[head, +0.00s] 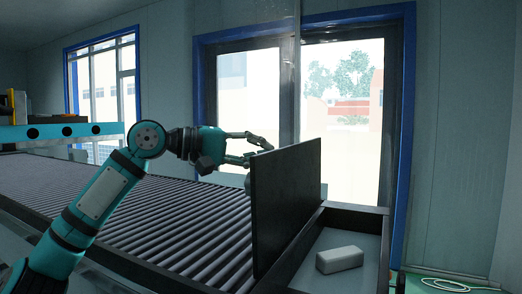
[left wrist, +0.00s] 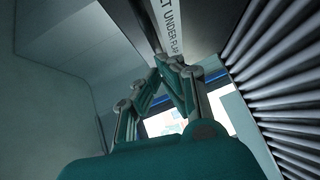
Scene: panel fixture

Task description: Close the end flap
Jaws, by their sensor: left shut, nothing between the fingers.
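The end flap (head: 287,200) is a dark flat panel standing upright at the right end of the roller bed, along the edge of a shallow tray. My left gripper (head: 268,146) is at the flap's upper far part, on its roller side. Its fingers are shut and empty. In the left wrist view the closed fingertips (left wrist: 166,62) point at a surface with a white label (left wrist: 166,25), partly readable as "UNDER FLAP". I cannot tell whether the fingertips touch the flap. My right gripper is in neither view.
The roller bed (head: 170,215) fills the middle and left. The dark-rimmed tray (head: 352,222) right of the flap holds a white block (head: 340,259). A teal shelf (head: 60,132) with items stands at the left. A cable (head: 455,285) lies at lower right.

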